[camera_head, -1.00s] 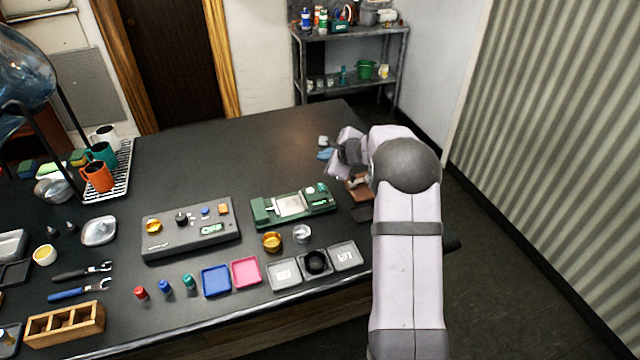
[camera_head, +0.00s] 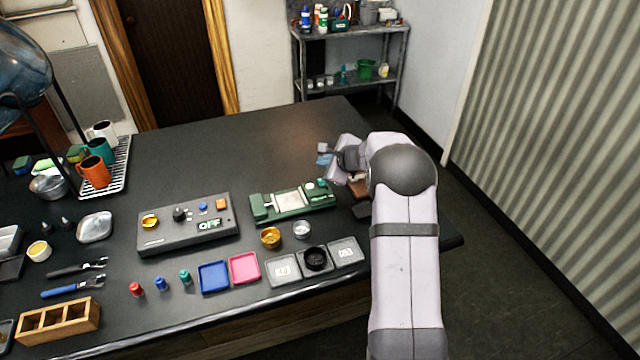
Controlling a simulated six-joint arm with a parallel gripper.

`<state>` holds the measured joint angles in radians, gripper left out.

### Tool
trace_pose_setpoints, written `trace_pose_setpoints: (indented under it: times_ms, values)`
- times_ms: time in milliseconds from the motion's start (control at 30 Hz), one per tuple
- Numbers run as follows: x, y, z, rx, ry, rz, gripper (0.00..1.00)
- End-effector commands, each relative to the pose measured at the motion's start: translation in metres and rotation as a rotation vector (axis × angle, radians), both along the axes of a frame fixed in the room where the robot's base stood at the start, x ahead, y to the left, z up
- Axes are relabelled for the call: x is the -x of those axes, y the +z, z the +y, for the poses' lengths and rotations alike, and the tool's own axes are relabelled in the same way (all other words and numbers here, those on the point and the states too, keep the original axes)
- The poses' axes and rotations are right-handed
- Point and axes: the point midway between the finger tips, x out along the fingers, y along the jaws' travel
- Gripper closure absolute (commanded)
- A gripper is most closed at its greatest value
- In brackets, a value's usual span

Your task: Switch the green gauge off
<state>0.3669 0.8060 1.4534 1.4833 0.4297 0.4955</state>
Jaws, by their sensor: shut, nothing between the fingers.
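The green gauge (camera_head: 270,208) lies on the dark table, right of the grey control box. It has a pale plate in its middle, and a small white round part and a teal knob (camera_head: 322,183) at its right end. I cannot read from it whether it is on or off. My gripper (camera_head: 335,175) is shut and empty, just above and right of the gauge's right end. Its fingertips are small and partly hidden by my own wrist, so I cannot tell whether they touch the gauge.
The grey box (camera_head: 165,235) shows OFF on its display. Brass and silver cups (camera_head: 271,237) and square trays stand in front of the gauge. A blue item (camera_head: 323,160) and a brown block (camera_head: 358,188) lie near my gripper. The table's back middle is clear.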

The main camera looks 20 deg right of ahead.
Motion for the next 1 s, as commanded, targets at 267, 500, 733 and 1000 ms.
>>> trace_pose_setpoints:
  times_ms: [267,500,733,1000]
  values:
    - [-0.004,-0.035,0.0,0.0,0.0,0.0,1.0]
    - [-0.005,-0.043,0.0,0.0,0.0,0.0,1.0]
    - [-0.005,-0.042,0.0,0.0,0.0,0.0,1.0]
    - [-0.005,-0.042,0.0,-0.001,-0.001,0.0,1.0]
